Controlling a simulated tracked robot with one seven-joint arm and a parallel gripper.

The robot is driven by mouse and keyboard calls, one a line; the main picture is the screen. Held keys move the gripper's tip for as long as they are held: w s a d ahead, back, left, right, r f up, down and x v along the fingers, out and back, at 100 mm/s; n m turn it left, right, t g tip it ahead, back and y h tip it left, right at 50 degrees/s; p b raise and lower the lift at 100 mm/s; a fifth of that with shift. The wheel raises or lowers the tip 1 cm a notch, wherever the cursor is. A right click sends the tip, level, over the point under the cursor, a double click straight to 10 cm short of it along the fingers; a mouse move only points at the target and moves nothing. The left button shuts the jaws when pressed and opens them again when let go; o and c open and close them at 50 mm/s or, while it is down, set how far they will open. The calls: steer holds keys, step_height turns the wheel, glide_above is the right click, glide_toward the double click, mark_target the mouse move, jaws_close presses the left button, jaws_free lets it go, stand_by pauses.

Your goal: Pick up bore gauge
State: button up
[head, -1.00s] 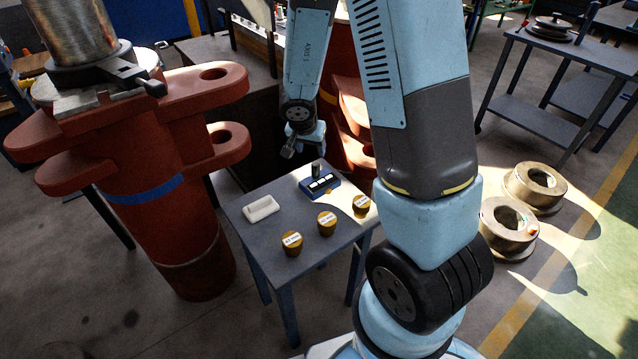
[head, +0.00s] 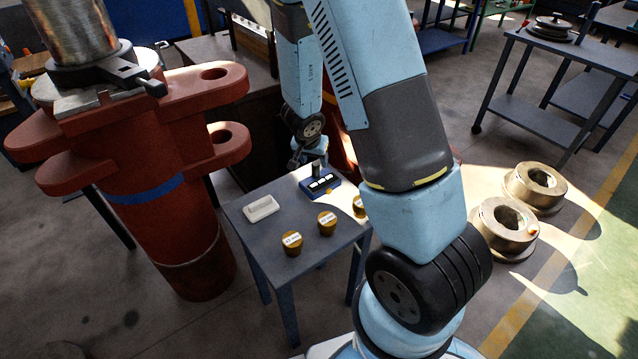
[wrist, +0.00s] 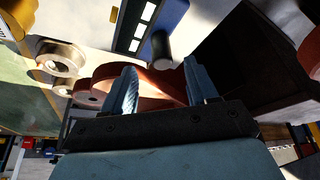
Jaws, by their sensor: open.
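A small dark cylinder (head: 316,169), which looks like the bore gauge, stands at the far side of a blue holder with white labels (head: 321,186) on the grey-blue table. In the wrist view the cylinder (wrist: 161,50) hangs from the top beside the blue holder (wrist: 150,22), ahead of the space between my fingers. My gripper (wrist: 158,80) is open and empty. In the head view my gripper (head: 296,160) is small and partly dark, just beyond and left of the cylinder, apart from it as far as I can tell.
On the table (head: 270,183) are a white tray (head: 261,208) and brass-coloured labelled pieces (head: 327,223), one partly hidden by my arm. A large red column (head: 150,215) stands left. Brass rings (head: 505,228) lie on the floor at right.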

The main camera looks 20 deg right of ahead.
mark_target(315, 165)
steer(key=shift+w+f, duration=0.1)
steer(key=shift+f, duration=0.2)
steer(key=shift+f, duration=0.1)
steer(key=shift+x, duration=2.5)
steer(key=shift+c, duration=0.3)
jaws_close()
